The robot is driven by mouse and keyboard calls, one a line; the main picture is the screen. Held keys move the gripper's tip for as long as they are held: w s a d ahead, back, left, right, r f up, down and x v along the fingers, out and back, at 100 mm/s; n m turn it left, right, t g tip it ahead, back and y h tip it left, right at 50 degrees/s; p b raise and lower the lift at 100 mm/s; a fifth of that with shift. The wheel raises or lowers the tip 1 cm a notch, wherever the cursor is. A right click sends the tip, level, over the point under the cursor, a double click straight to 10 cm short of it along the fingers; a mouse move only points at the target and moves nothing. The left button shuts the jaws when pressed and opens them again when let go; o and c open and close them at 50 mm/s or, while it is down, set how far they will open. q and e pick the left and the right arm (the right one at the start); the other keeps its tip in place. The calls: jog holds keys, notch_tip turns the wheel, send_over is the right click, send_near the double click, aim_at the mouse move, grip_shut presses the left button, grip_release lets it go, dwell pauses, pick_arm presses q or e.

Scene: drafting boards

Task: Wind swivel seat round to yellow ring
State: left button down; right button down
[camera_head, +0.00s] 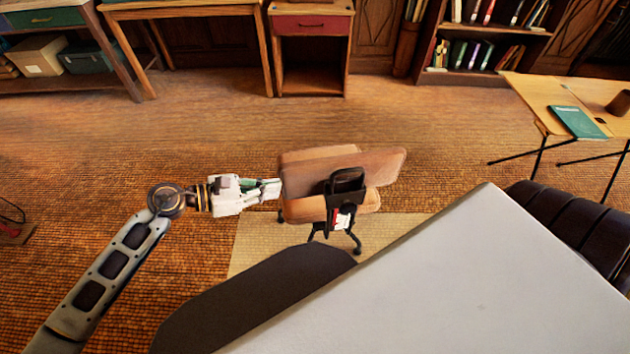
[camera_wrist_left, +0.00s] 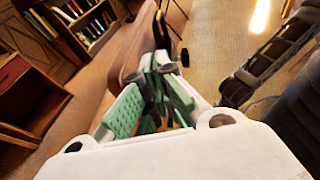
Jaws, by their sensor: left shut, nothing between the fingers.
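The swivel seat is a brown padded chair with a backrest (camera_head: 385,165), a lower cushion (camera_head: 305,209) and dark legs. It stands in the middle of the head view, its backrest slanting up to the right. My left gripper (camera_head: 279,188) is shut and empty at the left edge of the seat. I cannot tell whether its tips touch the backrest. In the left wrist view, the green-padded fingers (camera_wrist_left: 160,66) come together in front of brown upholstery (camera_wrist_left: 130,50). I see no yellow ring in either view. My right gripper is not in view.
The chair stands on a pale mat (camera_head: 255,247) on the brown woven floor. A wooden table with a green book (camera_head: 577,122) stands at the right. A red-drawer cabinet (camera_head: 311,24) and a bookshelf (camera_head: 480,52) line the back. The floor behind the chair is clear.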

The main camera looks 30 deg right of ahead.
aim_at(330, 182)
pick_arm(q)
jog(key=shift+x, duration=6.95)
jog(key=shift+s+d, duration=0.1)
jog(key=shift+d, duration=0.05)
